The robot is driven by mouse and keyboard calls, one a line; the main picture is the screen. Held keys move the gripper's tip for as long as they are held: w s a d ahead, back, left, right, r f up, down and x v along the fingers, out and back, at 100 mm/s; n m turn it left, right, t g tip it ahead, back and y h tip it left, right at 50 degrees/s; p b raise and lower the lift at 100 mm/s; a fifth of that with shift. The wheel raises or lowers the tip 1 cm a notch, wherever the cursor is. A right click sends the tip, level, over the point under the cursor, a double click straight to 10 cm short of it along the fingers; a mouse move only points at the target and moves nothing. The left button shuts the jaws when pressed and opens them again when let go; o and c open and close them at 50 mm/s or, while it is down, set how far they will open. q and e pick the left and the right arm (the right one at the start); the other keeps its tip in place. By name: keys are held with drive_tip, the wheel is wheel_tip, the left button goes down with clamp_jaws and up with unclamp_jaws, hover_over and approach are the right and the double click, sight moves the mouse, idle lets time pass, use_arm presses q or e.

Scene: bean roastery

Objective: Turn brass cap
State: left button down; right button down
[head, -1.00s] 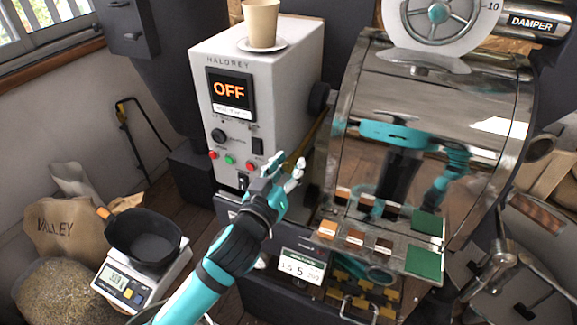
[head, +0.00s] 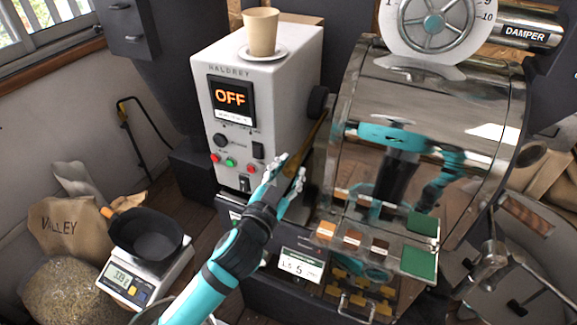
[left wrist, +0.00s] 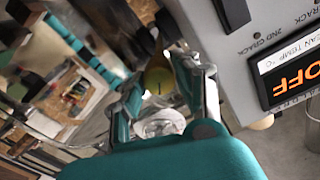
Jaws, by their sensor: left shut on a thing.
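The brass cap (left wrist: 158,80) shows in the left wrist view as a yellow-gold round face between my left gripper's fingers (left wrist: 182,82). In the head view, a brass piece (head: 292,166) slants up from my left gripper (head: 284,172) toward the drum's left side. The gripper is shut on the cap, beside the lower right of the white control box. The fingers hide part of the cap, so its turn angle cannot be read.
The control box (head: 285,95) reads OFF and carries a paper cup (head: 261,32) on a saucer. The shiny roaster drum (head: 430,130) stands close to the right. At left are a scale (head: 178,262) with a black pan and a sack (head: 68,228).

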use_arm(q)
drive_tip(key=m+p, duration=0.2)
drive_tip(key=m, duration=0.3)
drive_tip(key=shift+r+m, duration=0.1)
drive_tip(key=shift+m, duration=0.2)
drive_tip(key=m+p, duration=0.2)
drive_tip(key=m, duration=0.3)
drive_tip(key=shift+d, duration=0.1)
drive_tip(key=shift+m, duration=0.4)
drive_tip(key=shift+f, duration=0.2)
drive_tip(key=c, duration=1)
unclamp_jaws()
drive_tip(key=shift+o, duration=0.2)
drive_tip(key=shift+s, duration=0.1)
drive_tip(key=shift+s, duration=0.2)
drive_tip(key=v, duration=1.1)
drive_tip(key=shift+s+a, duration=0.2)
